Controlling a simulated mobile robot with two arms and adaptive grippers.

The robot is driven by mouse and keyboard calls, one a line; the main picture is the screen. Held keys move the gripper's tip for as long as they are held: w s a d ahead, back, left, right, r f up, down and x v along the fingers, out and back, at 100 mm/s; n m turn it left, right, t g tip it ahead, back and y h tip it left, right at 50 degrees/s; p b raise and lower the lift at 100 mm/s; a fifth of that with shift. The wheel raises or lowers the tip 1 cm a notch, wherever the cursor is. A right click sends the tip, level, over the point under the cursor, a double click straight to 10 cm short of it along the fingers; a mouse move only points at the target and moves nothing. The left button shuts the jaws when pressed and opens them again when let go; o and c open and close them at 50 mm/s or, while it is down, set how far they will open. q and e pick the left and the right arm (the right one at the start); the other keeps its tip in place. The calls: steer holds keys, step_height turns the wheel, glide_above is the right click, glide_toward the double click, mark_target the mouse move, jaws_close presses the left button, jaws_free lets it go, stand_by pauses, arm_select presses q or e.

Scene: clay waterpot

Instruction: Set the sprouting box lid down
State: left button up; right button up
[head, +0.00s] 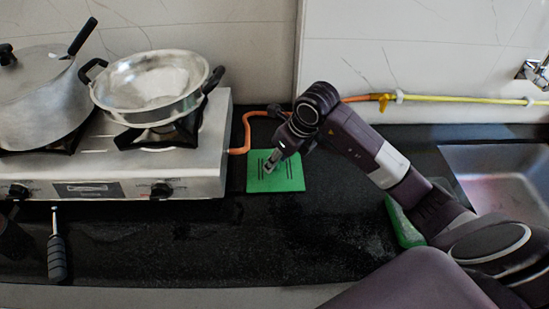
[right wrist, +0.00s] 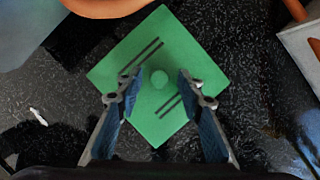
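The sprouting box lid (head: 290,183) is a flat green square with dark slots. It appears to lie flat on the black counter, right of the stove. In the right wrist view the lid (right wrist: 185,62) shows a round green knob (right wrist: 159,79) in its middle. My right gripper (right wrist: 156,88) is open, with one finger on each side of the knob and a gap to it on both sides. In the head view my right gripper (head: 270,163) is over the lid. Another green object (head: 405,222) is partly hidden behind my right arm. I cannot make out my left gripper.
A steel stove (head: 200,175) with a wok (head: 150,90) and a lidded pot (head: 40,95) stands at left. A black-handled tool (head: 57,258) is in front of it. An orange hose (head: 243,135) runs behind the lid. A sink (head: 500,170) is at right. The front middle counter is clear.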

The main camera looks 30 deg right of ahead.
steer(key=b+v, duration=0.1)
steer(key=v, duration=1.1)
steer(key=shift+w+r, duration=0.1)
